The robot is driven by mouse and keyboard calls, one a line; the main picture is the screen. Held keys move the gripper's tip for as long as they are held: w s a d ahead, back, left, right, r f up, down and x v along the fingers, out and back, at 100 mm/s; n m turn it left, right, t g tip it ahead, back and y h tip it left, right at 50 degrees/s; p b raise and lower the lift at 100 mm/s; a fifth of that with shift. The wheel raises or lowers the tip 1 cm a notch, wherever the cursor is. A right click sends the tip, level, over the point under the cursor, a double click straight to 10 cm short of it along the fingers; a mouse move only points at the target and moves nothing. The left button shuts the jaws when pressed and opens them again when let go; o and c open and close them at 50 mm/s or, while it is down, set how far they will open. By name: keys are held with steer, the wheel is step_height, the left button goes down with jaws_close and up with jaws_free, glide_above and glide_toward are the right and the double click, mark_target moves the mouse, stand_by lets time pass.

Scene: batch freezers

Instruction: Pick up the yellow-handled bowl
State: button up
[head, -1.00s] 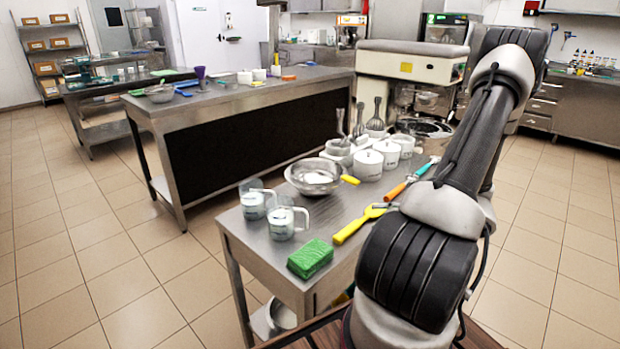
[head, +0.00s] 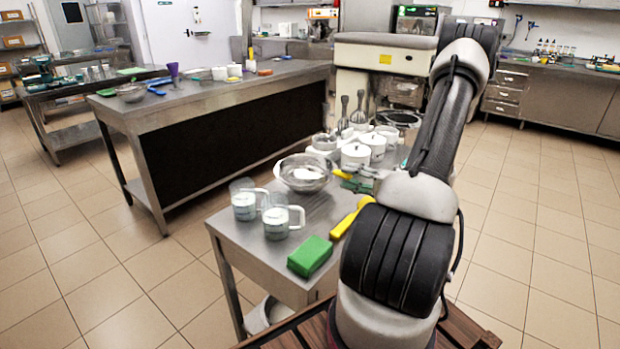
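The metal bowl (head: 303,176) stands on the near steel table (head: 245,236). Its short yellow handle (head: 342,174) points right. My gripper (head: 356,180) is small and partly hidden behind my own arm. It is at the right of the bowl, close to the end of the yellow handle. I cannot tell whether it touches the handle or whether its fingers are open or shut.
Two clear measuring jugs (head: 280,222) and a green sponge (head: 310,257) stand in front of the bowl. A yellow spatula (head: 350,217) lies to the right. White lidded pots (head: 356,156) stand behind my gripper. A long steel counter (head: 215,95) is farther back.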

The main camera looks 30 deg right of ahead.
mark_target(334, 171)
steer(key=x, duration=0.3)
steer(key=shift+w, duration=0.1)
jaws_close()
steer(key=shift+r, duration=0.1)
